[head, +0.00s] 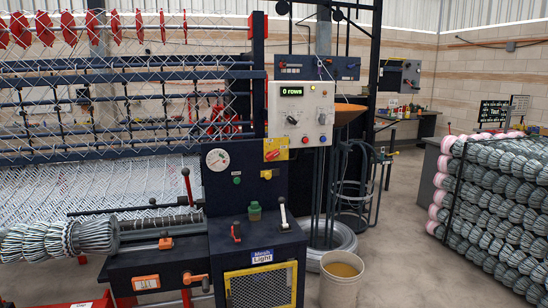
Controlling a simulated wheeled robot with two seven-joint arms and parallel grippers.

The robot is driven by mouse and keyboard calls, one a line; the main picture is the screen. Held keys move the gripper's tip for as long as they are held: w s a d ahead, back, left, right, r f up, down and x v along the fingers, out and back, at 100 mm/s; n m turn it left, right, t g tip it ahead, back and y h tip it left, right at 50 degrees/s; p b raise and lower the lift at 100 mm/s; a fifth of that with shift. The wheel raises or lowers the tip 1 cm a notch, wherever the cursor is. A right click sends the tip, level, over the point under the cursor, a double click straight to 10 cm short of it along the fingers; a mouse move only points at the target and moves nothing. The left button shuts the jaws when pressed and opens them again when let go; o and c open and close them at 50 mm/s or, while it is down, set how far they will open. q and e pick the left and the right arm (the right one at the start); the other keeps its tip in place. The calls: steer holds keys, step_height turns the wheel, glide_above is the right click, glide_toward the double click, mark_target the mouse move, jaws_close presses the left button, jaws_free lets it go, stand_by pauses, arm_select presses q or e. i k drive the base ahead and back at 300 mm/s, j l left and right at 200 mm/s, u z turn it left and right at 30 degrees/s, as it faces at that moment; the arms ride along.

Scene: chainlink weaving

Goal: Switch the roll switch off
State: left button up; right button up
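A grey control box (300,113) hangs on the machine frame, with a lit green display (291,91) reading "0 rows". A black knob (292,119) and small coloured buttons sit on its face. Below it, a yellow plate (276,149) carries a red-orange rotary switch. A dark panel (230,164) has a round white dial (218,159) and a green button. A lever with a white handle (283,214) and a red-tipped lever (236,232) stand on the cabinet top. I cannot read which control is the roll switch or its position. Neither gripper is in view.
A striped wire roll (75,238) lies at the lower left. The cabinet (262,255) has a yellow-framed mesh front. A bucket (341,282) stands on the floor beside it. Stacked mesh rolls (495,190) fill the right. The floor between (400,240) is clear.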

mark_target(269, 155)
steer(key=i+j, duration=0.15)
steer(key=i, duration=0.2)
steer(key=i+l+u, duration=0.1)
steer(key=i, duration=0.25)
steer(key=i+l+u, duration=0.1)
steer(key=i, duration=0.25)
steer(key=i+l, duration=0.25)
steer(key=i+u, duration=0.05)
steer(key=i, duration=0.1)
